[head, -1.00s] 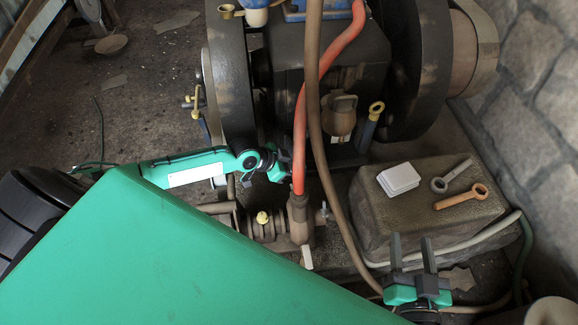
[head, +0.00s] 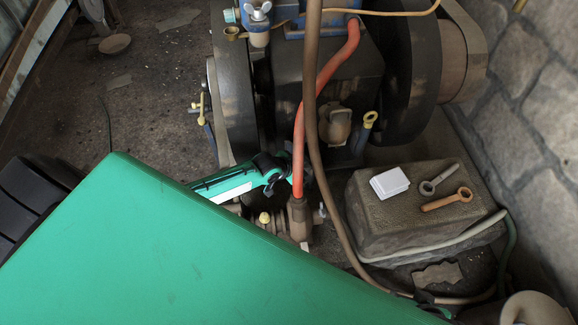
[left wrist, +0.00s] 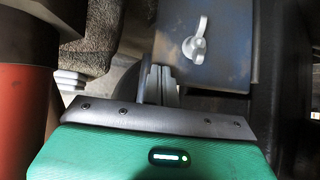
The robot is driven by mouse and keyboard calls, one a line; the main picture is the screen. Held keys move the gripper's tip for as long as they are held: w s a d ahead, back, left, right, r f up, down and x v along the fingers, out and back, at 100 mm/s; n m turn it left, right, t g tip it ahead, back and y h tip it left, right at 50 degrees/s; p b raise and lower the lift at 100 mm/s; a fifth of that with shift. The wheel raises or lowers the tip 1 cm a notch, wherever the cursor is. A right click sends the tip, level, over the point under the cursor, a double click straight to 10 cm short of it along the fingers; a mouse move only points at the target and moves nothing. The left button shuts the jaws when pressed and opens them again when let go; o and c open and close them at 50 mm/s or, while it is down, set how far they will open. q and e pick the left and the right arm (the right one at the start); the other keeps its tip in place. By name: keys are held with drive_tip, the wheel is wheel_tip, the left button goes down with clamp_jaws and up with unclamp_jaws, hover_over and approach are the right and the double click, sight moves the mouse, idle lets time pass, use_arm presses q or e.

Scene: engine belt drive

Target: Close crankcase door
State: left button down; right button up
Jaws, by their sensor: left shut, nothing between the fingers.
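The crankcase door appears to be the dark blue-grey plate (left wrist: 228,65) in the left wrist view, with a pale wing nut (left wrist: 197,40) on it. In the head view I cannot pick the door out behind my arm and the hoses. My left gripper (head: 288,165) is low at the engine's front, partly behind the red hose (head: 299,130). In the left wrist view its fingers (left wrist: 161,84) are shut and empty, beside the plate's left edge; contact is unclear. Only a small dark part of my right gripper (head: 425,299) shows at the bottom; its jaws are hidden.
The engine has large dark flywheels (head: 233,95) on both sides. A brown hose (head: 313,110) hangs in front. A stone block (head: 385,220) at right holds a white box (head: 389,183) and two wrench-like tools. A stone wall (head: 535,120) closes the right side.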

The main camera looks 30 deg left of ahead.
sight(313, 164)
use_arm(q)
drive_tip(key=shift+w+d+f+n+y+p, duration=0.15)
drive_tip(key=shift+w+d+n+y+p, duration=0.3)
drive_tip(key=shift+w+d+p, duration=0.65)
drive_tip(key=w, duration=0.2)
drive_tip(key=w+d+b, duration=0.1)
drive_tip(key=w, duration=0.1)
drive_tip(key=shift+w, duration=0.35)
use_arm(e)
drive_tip(key=shift+s+d+r+g+h, duration=0.1)
drive_tip(key=shift+s+d+g+h, duration=0.1)
drive_tip(key=shift+s+d+g, duration=0.35)
drive_tip(key=shift+s+d+r+g+h, duration=0.1)
drive_tip(key=shift+s+d+g+h, duration=0.2)
drive_tip(key=shift+d, duration=0.4)
use_arm(q)
drive_tip(key=shift+a, duration=0.1)
use_arm(e)
drive_tip(key=shift+f, duration=0.1)
